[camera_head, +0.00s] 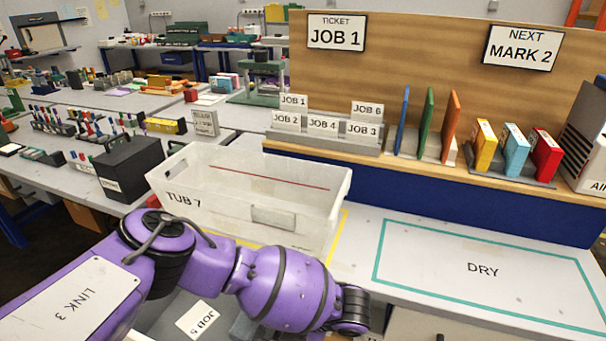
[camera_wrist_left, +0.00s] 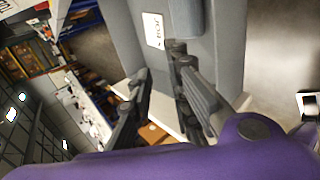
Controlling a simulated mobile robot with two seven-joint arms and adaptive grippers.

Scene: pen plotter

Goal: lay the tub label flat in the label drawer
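A translucent white tub (camera_head: 310,205) marked TUB 7 stands on the bench, with a small pale rectangular plate (camera_head: 273,217) on its near wall. I cannot tell whether this plate is the tub label. In the left wrist view a similar card (camera_wrist_left: 154,31) shows on a grey surface (camera_wrist_left: 222,45). My left gripper (camera_wrist_left: 160,70) has its fingers apart, with nothing visible between them. My right gripper is out of view.
A teal-outlined DRY area (camera_head: 460,305) on the bench at right is clear. Behind the tub stand a JOB card rack (camera_head: 325,140), upright coloured boards (camera_head: 427,120) and coloured boxes (camera_head: 515,150). A black box (camera_head: 130,167) stands to the left.

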